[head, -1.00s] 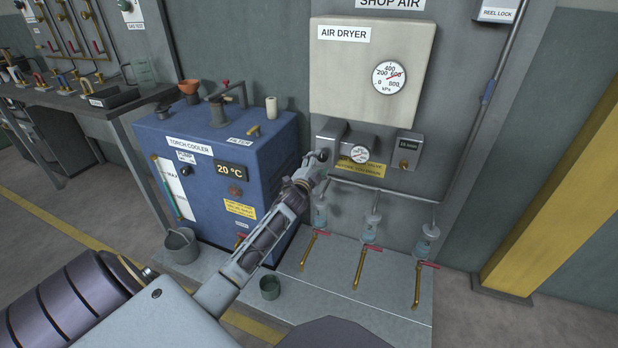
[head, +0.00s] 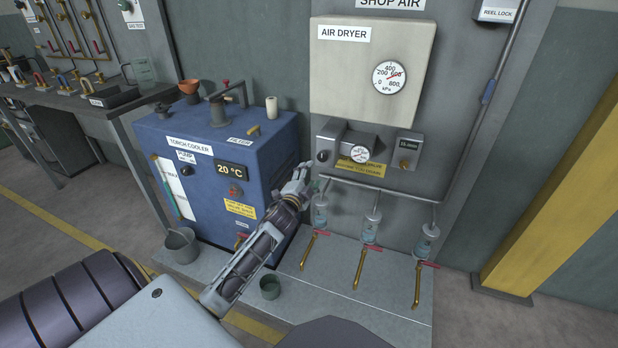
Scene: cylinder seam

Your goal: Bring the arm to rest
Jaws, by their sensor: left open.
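My left arm comes in from the lower left, and its gripper (head: 303,176) is open and empty. It hangs in front of the right side of the blue torch cooler (head: 200,190), just left of the pipe with the drain valves. It appears apart from the valve block (head: 350,148) under the air dryer (head: 368,62). My right gripper is not in view.
Several drain bowls with brass pipes (head: 362,268) and red levers stand right of the gripper. A small cup (head: 270,287) and a bucket (head: 180,245) sit low down. A workbench (head: 110,100) is at the left, a yellow post (head: 550,200) at the right.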

